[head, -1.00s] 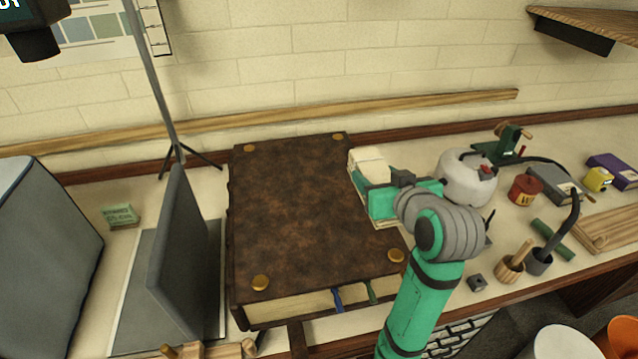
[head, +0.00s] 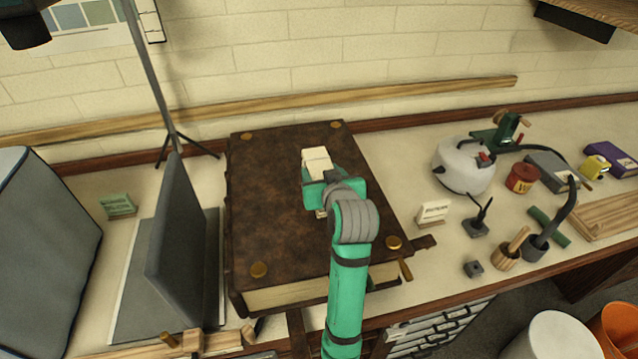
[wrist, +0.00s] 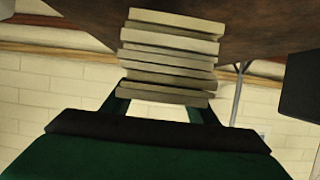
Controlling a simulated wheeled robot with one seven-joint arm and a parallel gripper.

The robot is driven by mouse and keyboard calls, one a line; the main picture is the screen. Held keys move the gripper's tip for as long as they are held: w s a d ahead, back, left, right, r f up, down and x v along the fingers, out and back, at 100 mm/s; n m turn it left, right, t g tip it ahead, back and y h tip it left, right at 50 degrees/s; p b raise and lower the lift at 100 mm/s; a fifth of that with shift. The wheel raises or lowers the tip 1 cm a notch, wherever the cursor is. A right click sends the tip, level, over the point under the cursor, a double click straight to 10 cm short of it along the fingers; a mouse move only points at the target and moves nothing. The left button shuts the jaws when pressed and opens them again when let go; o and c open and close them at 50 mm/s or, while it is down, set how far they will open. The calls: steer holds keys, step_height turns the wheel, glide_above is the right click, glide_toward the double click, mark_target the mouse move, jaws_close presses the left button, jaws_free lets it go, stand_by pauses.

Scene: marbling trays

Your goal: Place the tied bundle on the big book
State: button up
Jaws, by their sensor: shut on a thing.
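The big book (head: 268,205) is a thick brown volume with brass corner studs, lying flat on the bench. My gripper (head: 318,176) is over the right-middle part of its cover. It is shut on the tied bundle (head: 316,158), a pale cream stack whose far end sticks out past the fingers. In the wrist view the bundle (wrist: 170,50) shows as several cream layers between the fingers, with the brown book cover (wrist: 255,25) behind it. No tie shows clearly. I cannot tell whether the bundle touches the cover.
A grey upright panel (head: 180,240) stands close to the book's left side. A small label card (head: 433,212), a white kettle-like pot (head: 462,165) and a red tin (head: 521,178) stand to the right. The cover around my gripper is clear.

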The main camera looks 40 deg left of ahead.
steer(key=shift+a+f, duration=0.15)
steer(key=shift+f, duration=0.8)
steer(key=shift+a+f, duration=0.15)
steer(key=shift+f, duration=0.75)
steer(key=shift+f, duration=0.1)
steer(key=o, duration=1.4)
steer(key=shift+d, duration=0.1)
steer(key=v, duration=1.2)
